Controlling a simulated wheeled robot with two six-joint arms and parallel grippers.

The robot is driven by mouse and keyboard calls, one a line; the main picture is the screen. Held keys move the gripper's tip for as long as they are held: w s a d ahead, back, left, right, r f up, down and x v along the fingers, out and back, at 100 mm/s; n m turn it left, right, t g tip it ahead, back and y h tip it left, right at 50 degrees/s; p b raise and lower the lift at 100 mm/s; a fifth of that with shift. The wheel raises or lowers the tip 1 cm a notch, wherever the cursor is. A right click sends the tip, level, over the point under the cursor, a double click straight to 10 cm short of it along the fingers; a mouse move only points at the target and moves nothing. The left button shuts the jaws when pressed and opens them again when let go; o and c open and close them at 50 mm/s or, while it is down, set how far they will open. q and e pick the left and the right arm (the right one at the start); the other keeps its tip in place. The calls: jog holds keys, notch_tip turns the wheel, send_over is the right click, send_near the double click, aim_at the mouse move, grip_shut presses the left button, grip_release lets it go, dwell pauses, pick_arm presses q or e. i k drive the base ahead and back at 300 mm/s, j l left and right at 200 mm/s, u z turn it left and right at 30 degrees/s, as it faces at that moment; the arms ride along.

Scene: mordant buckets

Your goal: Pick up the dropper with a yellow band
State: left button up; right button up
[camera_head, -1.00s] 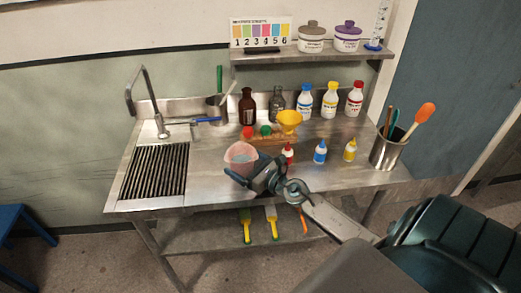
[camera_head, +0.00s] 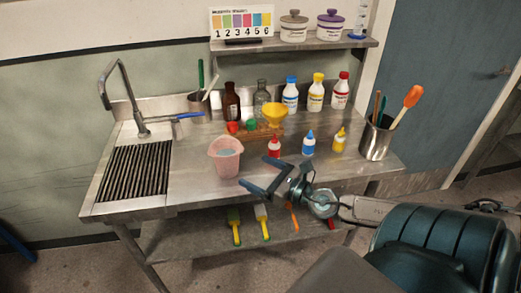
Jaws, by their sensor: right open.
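The dropper with the yellow band (camera_head: 339,141) is a small bottle standing upright near the front right of the steel table (camera_head: 200,185). A similar blue dropper (camera_head: 308,144) and a red dropper (camera_head: 274,148) stand in a row to its left. My right gripper (camera_head: 259,174) is open and empty at the table's front edge, its jaws pointing left. It is below the red dropper in the picture and apart from the yellow one. My left gripper is out of view.
A steel cup of tools (camera_head: 376,141) stands right of the yellow dropper. A pink beaker (camera_head: 226,160) is left of the red dropper. A yellow funnel (camera_head: 275,114) and several capped bottles stand behind. A sink grate (camera_head: 134,172) is at left.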

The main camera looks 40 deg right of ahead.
aim_at(340, 139)
jog(key=z, duration=1.25)
